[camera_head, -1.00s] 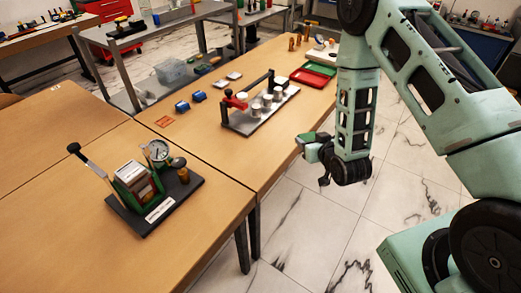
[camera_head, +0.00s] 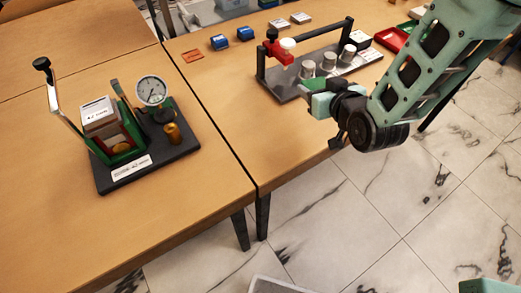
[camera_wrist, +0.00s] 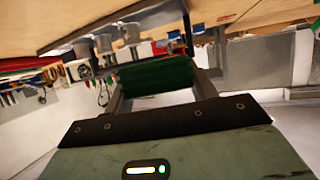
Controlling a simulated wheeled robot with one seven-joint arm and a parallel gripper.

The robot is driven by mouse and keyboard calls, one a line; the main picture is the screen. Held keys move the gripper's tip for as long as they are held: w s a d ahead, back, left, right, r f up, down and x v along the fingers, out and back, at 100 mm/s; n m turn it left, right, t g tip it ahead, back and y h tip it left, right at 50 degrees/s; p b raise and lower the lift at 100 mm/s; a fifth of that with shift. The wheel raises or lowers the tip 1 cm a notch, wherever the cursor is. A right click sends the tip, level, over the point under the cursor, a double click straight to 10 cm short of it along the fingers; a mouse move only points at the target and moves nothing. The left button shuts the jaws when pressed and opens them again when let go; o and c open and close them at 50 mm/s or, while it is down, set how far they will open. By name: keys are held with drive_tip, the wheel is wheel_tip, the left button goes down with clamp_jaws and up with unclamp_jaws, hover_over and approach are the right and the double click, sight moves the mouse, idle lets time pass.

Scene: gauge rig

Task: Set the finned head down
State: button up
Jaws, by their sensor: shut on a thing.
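My gripper (camera_head: 306,94) is out past the right table's front edge, near the grey plate. In the wrist view its two fingers (camera_wrist: 155,85) are shut on a dark green block with a ridged face, which I take to be the finned head (camera_wrist: 155,75). In the head view, a small green part of the finned head (camera_head: 312,83) shows at the gripper's tip; the rest is hidden. The gauge rig (camera_head: 150,160) stands on the left table, with a black base, green frame, round white dial (camera_head: 151,91) and brass cylinder (camera_head: 172,133).
On the right table, a grey plate (camera_head: 345,68) carries silver cylinders, a red clamp (camera_head: 279,50) and a black bar. Bare wood lies between the rigs.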

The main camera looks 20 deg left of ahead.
drive_tip(key=s+a+n+g+y+b, duration=0.2)
drive_tip(key=s+a+n+b, duration=0.15)
drive_tip(key=s+a, duration=0.7)
hover_over(257, 140)
drive_tip(key=shift+m+g, duration=0.25)
drive_tip(key=shift+g, duration=0.05)
wheel_tip(257, 140, down, 6)
drive_tip(key=shift+r, duration=0.25)
drive_tip(key=shift+y, duration=0.3)
drive_tip(key=shift+f, duration=2.3)
drive_tip(key=shift+f+b, duration=0.1)
drive_tip(key=shift+b, duration=0.3)
drive_tip(key=o, duration=1.1)
